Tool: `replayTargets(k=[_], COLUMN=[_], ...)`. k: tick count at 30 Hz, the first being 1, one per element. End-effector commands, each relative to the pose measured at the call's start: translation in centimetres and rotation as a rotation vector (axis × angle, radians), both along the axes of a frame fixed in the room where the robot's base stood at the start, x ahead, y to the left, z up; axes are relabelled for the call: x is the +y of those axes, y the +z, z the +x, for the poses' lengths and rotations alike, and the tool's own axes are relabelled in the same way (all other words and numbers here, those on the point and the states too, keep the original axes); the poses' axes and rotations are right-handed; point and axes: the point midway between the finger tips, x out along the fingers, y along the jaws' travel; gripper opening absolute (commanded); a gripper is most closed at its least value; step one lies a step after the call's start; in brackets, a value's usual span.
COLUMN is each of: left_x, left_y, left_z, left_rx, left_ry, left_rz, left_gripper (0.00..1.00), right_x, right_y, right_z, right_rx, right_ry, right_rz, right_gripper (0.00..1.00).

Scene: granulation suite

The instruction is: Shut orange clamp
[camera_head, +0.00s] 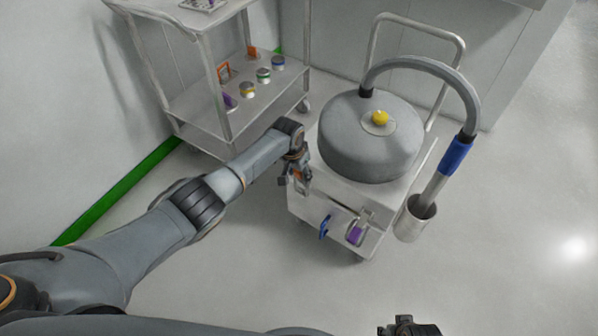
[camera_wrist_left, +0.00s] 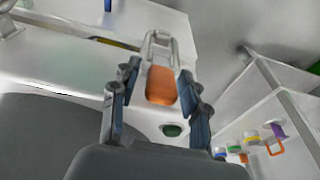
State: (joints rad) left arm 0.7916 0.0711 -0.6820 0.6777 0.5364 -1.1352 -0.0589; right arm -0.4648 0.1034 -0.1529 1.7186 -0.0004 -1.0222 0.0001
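The orange clamp (camera_wrist_left: 161,86) shows in the left wrist view, on a pale panel, with a metal wire loop above its orange handle. My left gripper (camera_wrist_left: 162,84) is open, with one finger on each side of the handle; I cannot tell whether they touch it. In the head view my left gripper (camera_head: 296,178) is at the left side of the white cart (camera_head: 300,208), and the clamp is hidden there. My right gripper (camera_head: 408,328) is at the bottom edge, mostly cut off, and its opening is unclear.
A grey round vessel (camera_head: 345,150) with a yellow knob sits on the cart. A blue handle (camera_head: 325,226) and a purple handle (camera_head: 354,236) are on its front. A hose wand stands in a holder (camera_head: 416,220) at right. A shelf trolley (camera_head: 190,103) stands behind my left arm.

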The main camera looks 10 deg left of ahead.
Motion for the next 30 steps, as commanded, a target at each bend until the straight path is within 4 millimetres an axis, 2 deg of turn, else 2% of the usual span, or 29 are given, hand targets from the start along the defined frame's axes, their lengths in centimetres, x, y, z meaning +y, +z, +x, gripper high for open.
replayTargets(k=[14, 20, 30], left_x=[0.0, 0.3, 0.8], left_y=[0.9, 3.1, 8.7], left_z=[0.0, -0.5, -1.6], left_rx=[-0.003, -0.006, -0.005], left_ry=[-0.001, -0.001, 0.0], left_rz=[-0.002, -0.002, -0.001], left_gripper=[0.51, 0.51, 0.51], right_x=[-0.1, 0.0, 0.0], right_y=[-0.1, -0.1, 0.0], right_z=[-0.1, -0.1, -0.1], right_rx=[0.004, 0.003, 0.002], right_ry=[0.0, 0.0, 0.0], right_rz=[-0.001, -0.001, 0.0], right_gripper=[0.4, 0.4, 0.4])
